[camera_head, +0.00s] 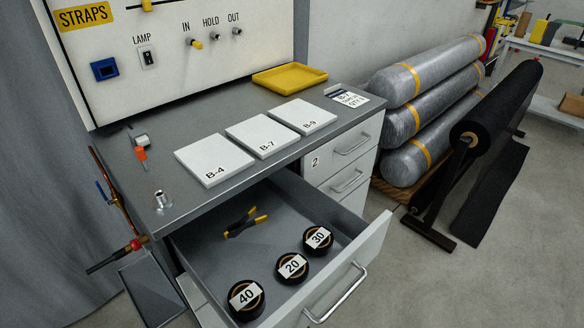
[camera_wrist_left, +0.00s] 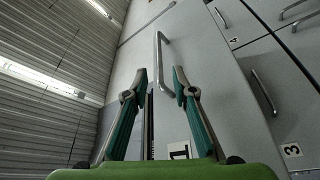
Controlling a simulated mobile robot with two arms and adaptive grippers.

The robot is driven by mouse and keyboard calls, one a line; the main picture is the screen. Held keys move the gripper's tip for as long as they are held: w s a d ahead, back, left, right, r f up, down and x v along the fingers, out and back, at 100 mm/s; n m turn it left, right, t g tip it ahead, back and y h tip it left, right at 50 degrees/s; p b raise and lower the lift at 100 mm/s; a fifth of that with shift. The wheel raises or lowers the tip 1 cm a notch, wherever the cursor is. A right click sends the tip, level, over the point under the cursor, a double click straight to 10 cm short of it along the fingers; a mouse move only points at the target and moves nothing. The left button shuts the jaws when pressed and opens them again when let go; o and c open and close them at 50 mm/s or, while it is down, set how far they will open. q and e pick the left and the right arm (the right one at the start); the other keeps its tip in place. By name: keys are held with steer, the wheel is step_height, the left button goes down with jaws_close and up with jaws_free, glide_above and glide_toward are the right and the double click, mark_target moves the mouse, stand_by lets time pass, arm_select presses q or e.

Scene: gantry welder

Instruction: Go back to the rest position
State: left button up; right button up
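My left gripper (camera_wrist_left: 159,72) shows in the left wrist view. Its two fingers are apart with nothing between the tips. A metal bar handle (camera_wrist_left: 161,48) on a pale cabinet front appears just beyond the fingertips; I cannot tell the exact distance. A label "1" (camera_wrist_left: 180,151) shows behind the right finger. Neither gripper shows in the head view, so my right gripper is out of sight. In the head view the top drawer (camera_head: 372,250) stands pulled open.
White plates B-4 (camera_head: 214,160), B-7 (camera_head: 262,135) and B-9 (camera_head: 302,116) lie on the worktop, with a yellow tray (camera_head: 289,79) behind. Gas cylinders (camera_head: 425,110) and a black roll on a stand (camera_head: 500,100) stand right. Floor at lower right is clear.

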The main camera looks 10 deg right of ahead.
arm_select(q)
steer(key=s+a+f+m+g+y, duration=0.1)
steer(key=a+f+m+g+y, duration=0.3)
steer(key=f, duration=0.7)
steer(key=a+f+g+y, duration=0.1)
steer(key=a+f, duration=0.5)
steer(key=f, duration=0.6)
steer(key=s+a+f+m+g+y, duration=0.1)
steer(key=a+f+g+y, duration=0.3)
steer(key=f, duration=0.7)
steer(key=s+a+f+m+g+y, duration=0.1)
steer(key=s+a+f+g, duration=0.2)
steer(key=s+a+f, duration=0.4)
steer(key=s+a+f+m+g+y, duration=0.1)
steer(key=s+a+f+g, duration=0.2)
steer(key=s+a+f, duration=0.5)
steer(key=s+a, duration=0.3)
steer(key=s, duration=0.1)
steer(key=shift+s+a+g+y, duration=0.2)
steer(key=shift+s+g+y, duration=0.1)
steer(key=shift+g+y, duration=0.1)
